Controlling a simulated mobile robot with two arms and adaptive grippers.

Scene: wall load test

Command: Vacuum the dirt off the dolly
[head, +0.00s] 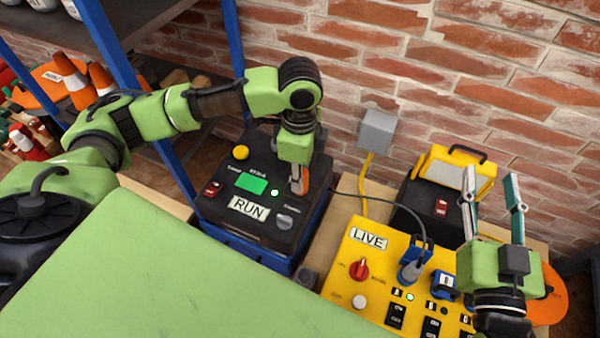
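I cannot make out a dolly, dirt on it or a vacuum in the head view. My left gripper (299,187) points down over the right side of a black control box (226,178) with a RUN label and a green screen. Its fingers are seen edge-on beside a small orange part, so I cannot tell whether they are open or touching the box. My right gripper (492,180) is at the right with its two fingers pointing up and spread apart. Nothing shows between them.
A yellow panel (338,283) labelled LIVE has a red knob, switches and plugs. Behind it stands a yellow-and-black case (453,172). A grey wall box (377,130) with a yellow cable is on the brick wall. Shelves with blue posts (233,40) and orange cones (72,82) are left.

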